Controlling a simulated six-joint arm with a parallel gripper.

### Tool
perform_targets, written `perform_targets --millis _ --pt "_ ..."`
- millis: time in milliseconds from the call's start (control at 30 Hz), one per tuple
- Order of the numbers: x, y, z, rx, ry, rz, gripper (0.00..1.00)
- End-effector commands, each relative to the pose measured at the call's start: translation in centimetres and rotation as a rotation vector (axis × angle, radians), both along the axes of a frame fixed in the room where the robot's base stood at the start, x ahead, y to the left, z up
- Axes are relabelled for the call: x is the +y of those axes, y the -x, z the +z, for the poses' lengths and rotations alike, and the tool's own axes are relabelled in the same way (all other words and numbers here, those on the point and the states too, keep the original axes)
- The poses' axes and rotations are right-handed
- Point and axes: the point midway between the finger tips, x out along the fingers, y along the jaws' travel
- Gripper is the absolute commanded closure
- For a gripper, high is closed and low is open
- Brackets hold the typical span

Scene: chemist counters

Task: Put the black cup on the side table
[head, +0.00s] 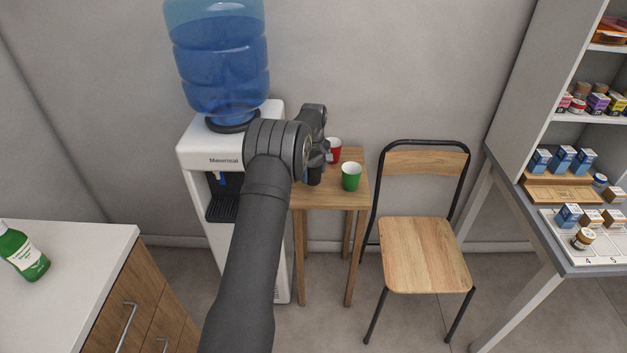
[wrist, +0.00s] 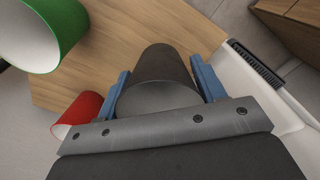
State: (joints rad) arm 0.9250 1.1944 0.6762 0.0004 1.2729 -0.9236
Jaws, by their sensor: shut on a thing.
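The black cup (wrist: 165,66) is between the two blue fingers of my gripper (wrist: 163,85) in the wrist view. My gripper is shut on it. In the head view the cup (head: 314,175) shows as a dark shape below my gripper, partly hidden by my arm. It is at the left part of the wooden side table (head: 335,195). The table top also shows in the wrist view (wrist: 125,35). I cannot tell whether the cup's base touches the table top.
A green cup (head: 351,177) and a red cup (head: 334,150) stand on the side table, right of the black cup. The water dispenser (head: 205,158) stands close at the table's left. A chair (head: 425,250) stands at its right. The front right table top is clear.

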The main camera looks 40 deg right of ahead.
Motion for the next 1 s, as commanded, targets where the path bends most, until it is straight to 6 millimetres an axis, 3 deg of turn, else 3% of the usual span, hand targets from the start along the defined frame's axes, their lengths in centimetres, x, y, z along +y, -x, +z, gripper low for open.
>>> perform_targets --millis 300,667,700,800,1000 --pt "0.0 0.0 -3.7 0.001 -0.001 -0.001 0.58" --pt "0.0 0.0 -4.2 0.0 0.0 -0.001 0.58" --pt "0.0 0.0 -4.3 0.0 0.0 -0.001 0.35" --pt "0.0 0.0 -4.2 0.0 0.0 -0.001 0.15" --pt "0.0 0.0 -4.2 0.0 0.001 -0.001 0.15"
